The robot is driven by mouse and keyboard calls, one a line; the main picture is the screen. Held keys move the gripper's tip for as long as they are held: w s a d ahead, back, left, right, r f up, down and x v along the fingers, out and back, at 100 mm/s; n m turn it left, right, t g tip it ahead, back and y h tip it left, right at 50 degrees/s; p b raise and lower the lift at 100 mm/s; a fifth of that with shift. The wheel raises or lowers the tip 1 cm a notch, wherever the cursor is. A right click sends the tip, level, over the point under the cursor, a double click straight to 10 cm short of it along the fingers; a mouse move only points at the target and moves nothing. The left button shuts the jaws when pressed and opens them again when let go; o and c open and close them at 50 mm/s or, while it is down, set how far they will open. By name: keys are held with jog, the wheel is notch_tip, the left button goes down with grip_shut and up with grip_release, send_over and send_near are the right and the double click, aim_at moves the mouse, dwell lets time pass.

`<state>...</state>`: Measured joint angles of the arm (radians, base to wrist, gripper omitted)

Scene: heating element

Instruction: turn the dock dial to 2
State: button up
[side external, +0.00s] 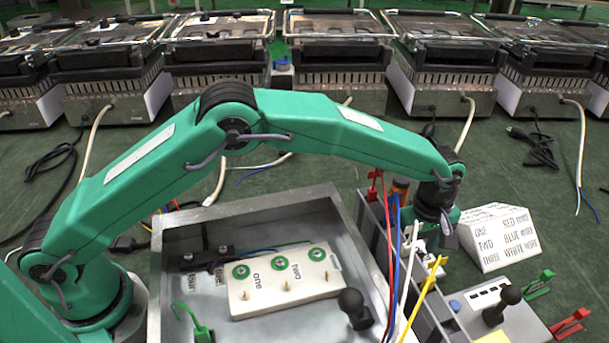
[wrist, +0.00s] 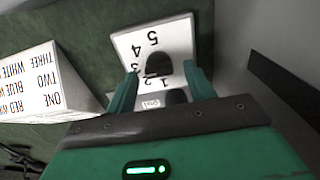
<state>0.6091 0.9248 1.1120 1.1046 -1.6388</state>
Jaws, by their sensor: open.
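The dock dial is a black knob (wrist: 160,63) on a white plate (wrist: 129,42) printed with numbers, which read upside down in the wrist view. Which number the knob points at is not clear. My gripper (wrist: 161,72) is open, with one green finger on each side of the knob. I cannot tell whether the fingers touch it. In the side view my gripper (side external: 440,228) points down over the grey dock (side external: 448,290) and hides most of the dial. A dark rounded part (wrist: 176,96) beside a small labelled tile is partly hidden by my gripper.
A white sign (side external: 497,238) about red, blue and white wires stands right of the gripper. Red, blue, white and yellow leads (side external: 428,285) rise just left of it. A metal tray (side external: 180,305) holds a white terminal block (side external: 285,290). Black ball-topped handles (side external: 508,295) stand nearby.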

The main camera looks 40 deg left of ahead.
jog(key=c, duration=1)
jog(key=shift+n, duration=0.4)
jog(key=n, duration=0.3)
jog(key=shift+s, duration=0.1)
jog(key=n, duration=0.5)
jog(key=o, duration=1)
